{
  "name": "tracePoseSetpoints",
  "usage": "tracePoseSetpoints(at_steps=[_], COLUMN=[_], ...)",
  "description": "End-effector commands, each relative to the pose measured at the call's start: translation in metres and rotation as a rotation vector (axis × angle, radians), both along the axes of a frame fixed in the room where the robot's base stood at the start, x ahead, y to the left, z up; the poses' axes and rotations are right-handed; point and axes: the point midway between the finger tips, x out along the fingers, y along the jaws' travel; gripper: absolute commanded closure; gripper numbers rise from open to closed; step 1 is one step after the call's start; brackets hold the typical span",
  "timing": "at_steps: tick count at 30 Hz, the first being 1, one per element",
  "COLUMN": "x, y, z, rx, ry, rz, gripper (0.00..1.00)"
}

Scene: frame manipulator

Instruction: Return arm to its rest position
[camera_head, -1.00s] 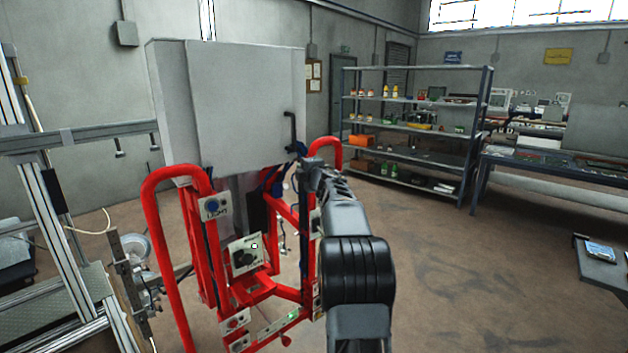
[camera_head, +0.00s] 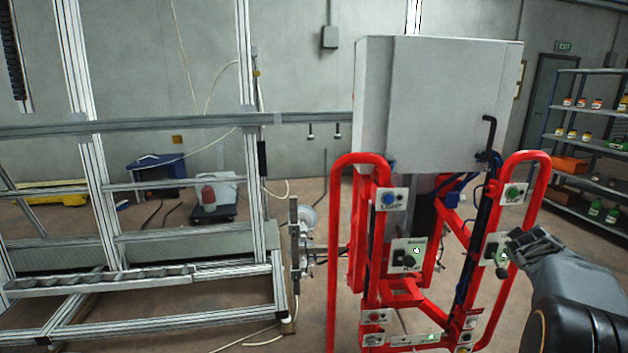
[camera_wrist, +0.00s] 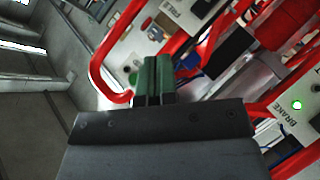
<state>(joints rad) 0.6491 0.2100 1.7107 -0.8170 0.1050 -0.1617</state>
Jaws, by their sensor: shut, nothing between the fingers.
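My gripper (camera_head: 520,246) is shut and empty. In the head view it is at the lower right, in front of the right-hand control panel (camera_head: 496,252) of the red-framed manipulator (camera_head: 340,240), and it overlaps that panel in the picture. Whether it touches the panel I cannot tell. My arm comes in from the lower right corner. In the wrist view the dark green fingers (camera_wrist: 153,78) lie together, with red tubing and a white panel with buttons (camera_wrist: 135,50) behind them. A BRAKE panel with a lit green lamp (camera_wrist: 296,106) is at the right.
A large grey box (camera_head: 440,100) tops the red frame, with a black handle at its right. An aluminium profile structure (camera_head: 100,220) fills the left. Shelves with bottles (camera_head: 590,130) stand at the back right. Floor shows between the aluminium structure and the red frame.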

Motion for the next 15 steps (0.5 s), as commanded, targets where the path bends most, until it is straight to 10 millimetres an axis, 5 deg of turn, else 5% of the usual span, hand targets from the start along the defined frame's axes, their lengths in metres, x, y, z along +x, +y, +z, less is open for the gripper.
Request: tracePoseSetpoints(at_steps=[6, 15], x=[-0.084, -0.191], y=[0.140, 0.304], z=[-0.074, -0.121], rx=[0.512, 0.884], ry=[0.172, 0.426], rz=[-0.263, -0.303], gripper=[1.00, 1.00])
